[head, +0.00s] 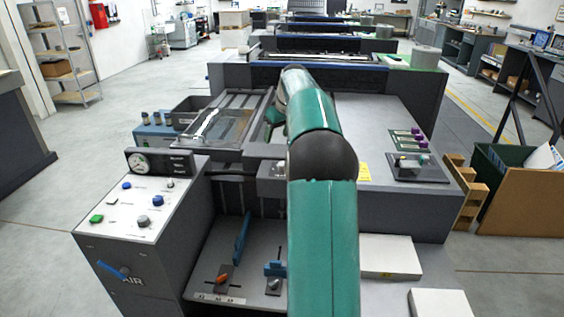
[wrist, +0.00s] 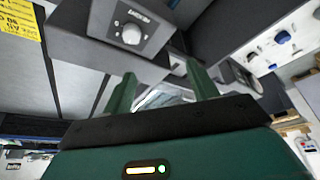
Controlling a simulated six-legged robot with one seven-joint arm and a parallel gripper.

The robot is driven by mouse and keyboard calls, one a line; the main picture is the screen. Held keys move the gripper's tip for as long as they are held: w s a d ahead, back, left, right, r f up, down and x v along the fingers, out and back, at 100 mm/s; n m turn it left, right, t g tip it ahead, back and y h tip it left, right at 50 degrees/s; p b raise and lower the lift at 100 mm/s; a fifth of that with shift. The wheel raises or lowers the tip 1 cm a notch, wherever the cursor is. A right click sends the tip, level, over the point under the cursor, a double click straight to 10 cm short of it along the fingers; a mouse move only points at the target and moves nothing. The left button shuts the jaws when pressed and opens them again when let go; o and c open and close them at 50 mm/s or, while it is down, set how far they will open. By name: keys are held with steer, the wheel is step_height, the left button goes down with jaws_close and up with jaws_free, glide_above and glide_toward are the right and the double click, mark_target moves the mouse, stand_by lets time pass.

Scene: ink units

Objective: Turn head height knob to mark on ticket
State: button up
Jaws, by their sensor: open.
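A round pale knob (wrist: 131,34) sits on a dark plate with small marks and a label, on the face of a grey box, in the wrist view. The label is too small to read, and I cannot make out where the knob points. My gripper (wrist: 160,68) is open, its two green fingers apart. The knob appears beyond the left fingertip, not between the fingers. A yellow card (wrist: 20,20) with black print is at the top left; it also shows in the head view (head: 364,173).
A white-topped control panel (head: 140,207) with coloured knobs and a gauge (head: 140,163) stands at the left. A lower bay holds blue levers (head: 242,238). Paper stacks (head: 390,257) lie at lower right.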

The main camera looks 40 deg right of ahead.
steer(key=s+d+f, duration=0.1)
steer(key=d+f, duration=0.2)
steer(key=d, duration=0.3)
steer(key=x, duration=1.4)
steer(key=shift+s+d, duration=0.1)
steer(key=shift+s, duration=0.05)
steer(key=c, duration=1)
